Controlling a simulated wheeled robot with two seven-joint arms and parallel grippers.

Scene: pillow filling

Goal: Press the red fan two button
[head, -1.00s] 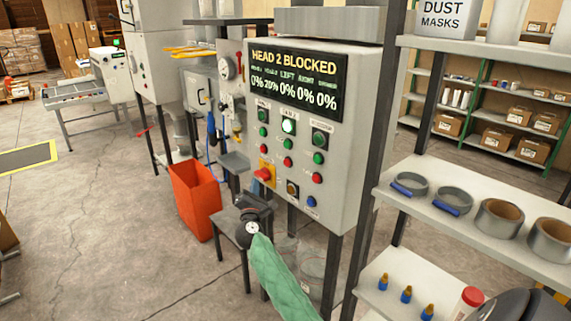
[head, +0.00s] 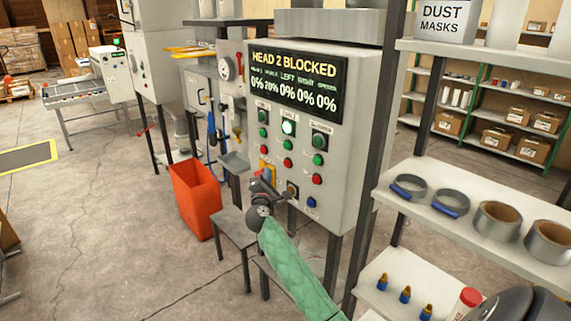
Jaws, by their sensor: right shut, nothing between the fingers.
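The grey control panel (head: 340,200) stands in the middle of the head view, with three columns of round buttons under its display. The middle column has a brightly lit green lamp (head: 288,128), a green button (head: 288,145) and a red button (head: 287,162). The labels above the columns are too small to read surely. My right gripper (head: 267,178) is shut and empty, in front of the panel's lower left, below and left of the middle red button. It covers most of the yellow-backed red button there; contact cannot be told. My left gripper is out of view.
Other red buttons sit in the left column (head: 262,146) and right column (head: 317,180); a blue button (head: 311,202) is lower down. The display (head: 297,84) reads "HEAD 2 BLOCKED". An orange bin (head: 195,200) stands left, a shelf (head: 470,235) right.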

